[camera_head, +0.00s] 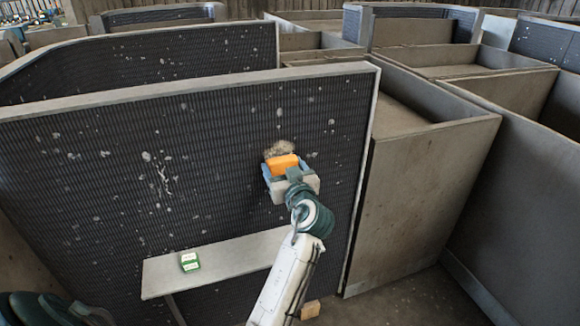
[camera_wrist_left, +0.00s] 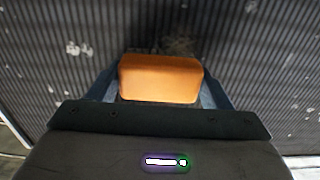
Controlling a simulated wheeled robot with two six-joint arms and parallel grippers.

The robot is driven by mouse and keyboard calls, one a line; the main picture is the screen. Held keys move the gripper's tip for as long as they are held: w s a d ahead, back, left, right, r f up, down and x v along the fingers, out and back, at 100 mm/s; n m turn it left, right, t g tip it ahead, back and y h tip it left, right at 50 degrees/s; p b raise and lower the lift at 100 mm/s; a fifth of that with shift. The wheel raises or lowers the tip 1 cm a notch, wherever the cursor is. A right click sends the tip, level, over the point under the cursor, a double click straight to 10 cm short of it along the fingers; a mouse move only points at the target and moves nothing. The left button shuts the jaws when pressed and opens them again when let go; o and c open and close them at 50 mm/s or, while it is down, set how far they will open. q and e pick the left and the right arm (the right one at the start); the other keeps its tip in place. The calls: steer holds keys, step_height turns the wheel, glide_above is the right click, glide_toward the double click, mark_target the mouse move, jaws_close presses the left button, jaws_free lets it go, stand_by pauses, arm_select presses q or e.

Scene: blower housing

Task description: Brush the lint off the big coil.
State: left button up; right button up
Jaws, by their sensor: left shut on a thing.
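The big coil (camera_head: 90,180) is a large dark ribbed panel in a pale frame, standing upright in front of me. Pale specks of lint (camera_head: 147,157) are scattered over it, with a whitish streak left of centre. My left gripper (camera_head: 287,172) is shut on an orange block-shaped brush (camera_head: 282,163) at the right part of the coil. A tan fuzzy clump (camera_head: 280,147) shows just above the brush. In the left wrist view the orange brush (camera_wrist_left: 160,78) sits between the fingers, facing the ribs; its bristles are mostly hidden. I cannot tell whether it touches the coil.
A pale shelf (camera_head: 225,258) stands before the coil's lower part, with a small green-and-white box (camera_head: 189,261) on it. A small tan block (camera_head: 310,310) lies on the floor. Grey-brown housing walls (camera_head: 420,200) stand to the right. Another dark panel (camera_head: 150,60) is behind.

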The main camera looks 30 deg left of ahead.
mark_target(272, 165)
arm_select(q)
steer(key=shift+s+a, duration=1.05)
steer(key=shift+s, duration=0.2)
steer(key=shift+r+p, duration=0.75)
steer(key=shift+r, duration=0.3)
steer(key=shift+w+d+f+b, duration=0.15)
steer(key=shift+w+d+b, duration=0.4)
steer(key=shift+w+b, duration=0.1)
steer(key=shift+w+d+b, duration=0.6)
steer(key=shift+w+d, duration=0.25)
steer(key=shift+w, duration=0.15)
steer(key=shift+w+d+b, duration=1.1)
steer(key=shift+w, duration=0.15)
steer(key=shift+w+d, duration=0.15)
steer(key=shift+w, duration=0.05)
steer(key=shift+s, duration=0.1)
